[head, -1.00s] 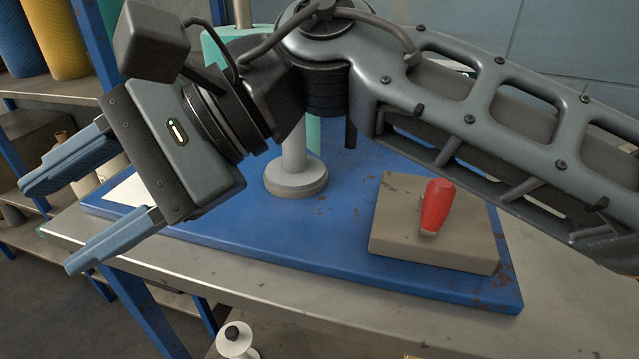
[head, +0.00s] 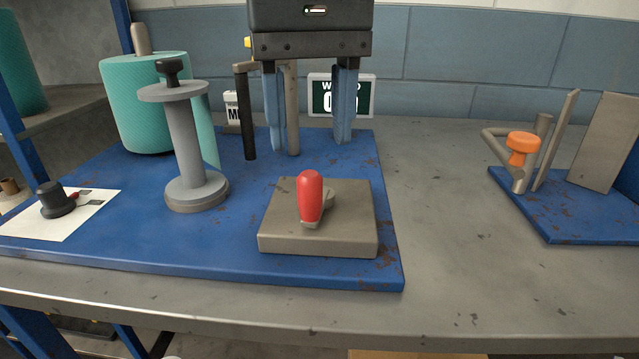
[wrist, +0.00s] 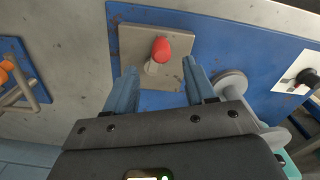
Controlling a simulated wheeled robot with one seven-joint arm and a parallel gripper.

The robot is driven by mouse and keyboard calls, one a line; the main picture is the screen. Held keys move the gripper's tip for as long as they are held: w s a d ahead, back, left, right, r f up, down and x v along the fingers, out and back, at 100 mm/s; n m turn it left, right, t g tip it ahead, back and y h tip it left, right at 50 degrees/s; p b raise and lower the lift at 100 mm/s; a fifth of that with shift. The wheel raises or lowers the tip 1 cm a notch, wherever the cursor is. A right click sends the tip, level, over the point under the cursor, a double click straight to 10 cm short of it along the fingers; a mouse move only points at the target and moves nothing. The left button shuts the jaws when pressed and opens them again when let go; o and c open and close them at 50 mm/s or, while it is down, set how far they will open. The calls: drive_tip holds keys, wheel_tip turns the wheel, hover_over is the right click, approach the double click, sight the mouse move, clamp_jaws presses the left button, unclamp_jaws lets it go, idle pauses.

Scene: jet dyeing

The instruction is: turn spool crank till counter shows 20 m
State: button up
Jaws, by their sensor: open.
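A grey spool (head: 184,140) with a black knob (head: 170,71) on top stands upright on the blue base plate. It shows partly in the wrist view (wrist: 230,82). I cannot tell which part is the crank. The counter (head: 361,92) is a dark green sign with white figures at the back; my gripper covers part of it, so its reading is unclear. My gripper (head: 310,143) is open, empty and pointing down, right of the spool and above the plate. In the wrist view, a red handle (wrist: 161,49) on a grey-brown block (wrist: 130,42) shows between and beyond the fingers.
A teal roll (head: 145,105) stands behind the spool. A black post (head: 246,110) and a tan post (head: 292,110) stand by the fingers. A white sheet (head: 30,222) holds a black-knobbed item. A second blue plate with an orange knob (head: 523,146) lies right. Bare bench lies between.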

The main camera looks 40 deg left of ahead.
sight(309, 174)
wheel_tip(309, 174, down, 7)
drive_tip(key=shift+s+f+b, duration=0.1)
drive_tip(key=shift+b, duration=0.35)
drive_tip(key=shift+a, duration=0.1)
clamp_jaws()
idle(0.3)
